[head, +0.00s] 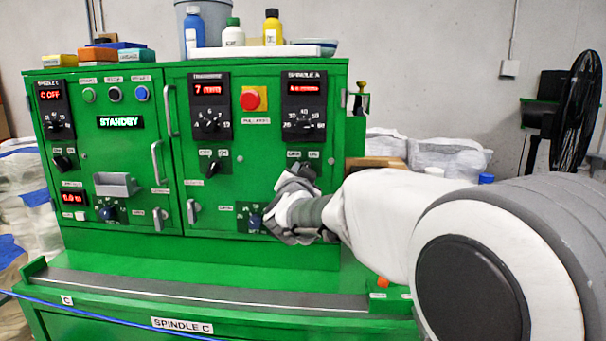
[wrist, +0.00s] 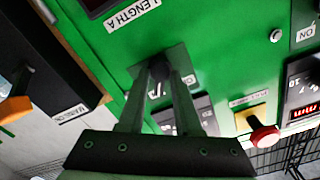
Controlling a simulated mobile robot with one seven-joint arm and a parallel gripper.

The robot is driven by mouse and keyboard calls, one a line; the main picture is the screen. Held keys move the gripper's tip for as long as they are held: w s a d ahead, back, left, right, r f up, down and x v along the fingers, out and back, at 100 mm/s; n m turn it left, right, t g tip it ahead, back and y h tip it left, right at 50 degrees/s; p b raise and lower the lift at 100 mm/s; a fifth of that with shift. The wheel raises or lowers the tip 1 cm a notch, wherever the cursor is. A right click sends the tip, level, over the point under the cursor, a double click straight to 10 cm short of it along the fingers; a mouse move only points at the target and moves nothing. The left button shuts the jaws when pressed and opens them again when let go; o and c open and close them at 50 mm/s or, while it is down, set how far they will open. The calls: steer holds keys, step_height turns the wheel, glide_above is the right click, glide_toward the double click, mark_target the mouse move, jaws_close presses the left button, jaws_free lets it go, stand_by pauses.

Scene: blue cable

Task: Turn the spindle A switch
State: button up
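The spindle A switch (wrist: 158,71) is a small dark knob on the green panel, below the SPINDLE A dial and display (head: 303,88). In the wrist view, which is turned about upside down, it lies between the fingertips of my gripper (wrist: 160,75). The fingers are apart, one on each side of the knob; whether they press on it I cannot tell. In the head view my gripper (head: 294,188) is at the panel's right door and covers most of the switch area. The knob's pointing direction is not clear.
Left of the SPINDLE A dial is a red button (head: 250,98) on a yellow plate. Door handles (head: 192,211) stick out at left. Bottles (head: 233,33) and trays stand on top. A blue cable (head: 120,320) runs along the front.

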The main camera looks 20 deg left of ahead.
steer(key=shift+o, duration=0.6)
steer(key=v, duration=1.7)
steer(key=shift+s, duration=0.2)
